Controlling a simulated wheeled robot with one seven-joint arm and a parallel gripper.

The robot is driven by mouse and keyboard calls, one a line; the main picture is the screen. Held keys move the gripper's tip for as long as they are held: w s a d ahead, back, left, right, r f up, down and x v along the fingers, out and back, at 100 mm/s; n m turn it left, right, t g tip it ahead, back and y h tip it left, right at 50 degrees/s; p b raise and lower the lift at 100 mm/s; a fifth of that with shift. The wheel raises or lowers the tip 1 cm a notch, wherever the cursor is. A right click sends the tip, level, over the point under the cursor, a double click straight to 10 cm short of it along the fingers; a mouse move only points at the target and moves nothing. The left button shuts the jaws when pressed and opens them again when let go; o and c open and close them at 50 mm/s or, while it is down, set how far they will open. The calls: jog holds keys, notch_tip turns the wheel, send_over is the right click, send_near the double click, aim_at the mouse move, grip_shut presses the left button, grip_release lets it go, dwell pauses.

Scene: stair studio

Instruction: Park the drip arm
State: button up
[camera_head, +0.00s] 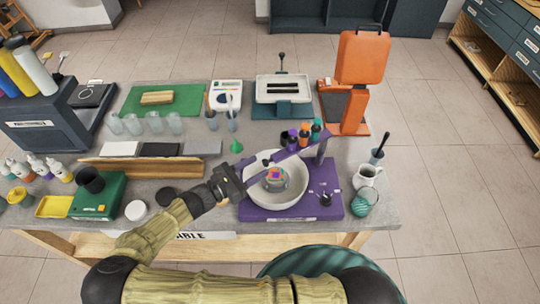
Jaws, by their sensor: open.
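The drip arm (288,147) is a purple bar reaching left from an upright purple post (321,150). Small purple, orange and teal bottles (304,135) stand along it. It passes over the back of a white bowl (290,201) on a purple base (333,186). Inside the bowl sits a small round piece with bright colours on top (275,176). My gripper (248,170) is at the bowl's left rim, close to the left end of the purple bar. Its jaws are open. The picture is too small to tell whether they touch the bar.
A mug (366,175) and a teal-striped glass (364,203) stand right of the base. A green box (98,197) and a wooden ledge (140,168) lie left. An orange press (360,80) stands behind. A green funnel (236,146) is behind my gripper.

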aim_at(271, 159)
jog(key=p+x, duration=0.1)
jog(key=x, duration=0.5)
jog(key=shift+p, duration=0.3)
jog(key=shift+a, duration=0.1)
jog(key=shift+w, duration=0.1)
jog(key=c, duration=0.6)
grip_shut()
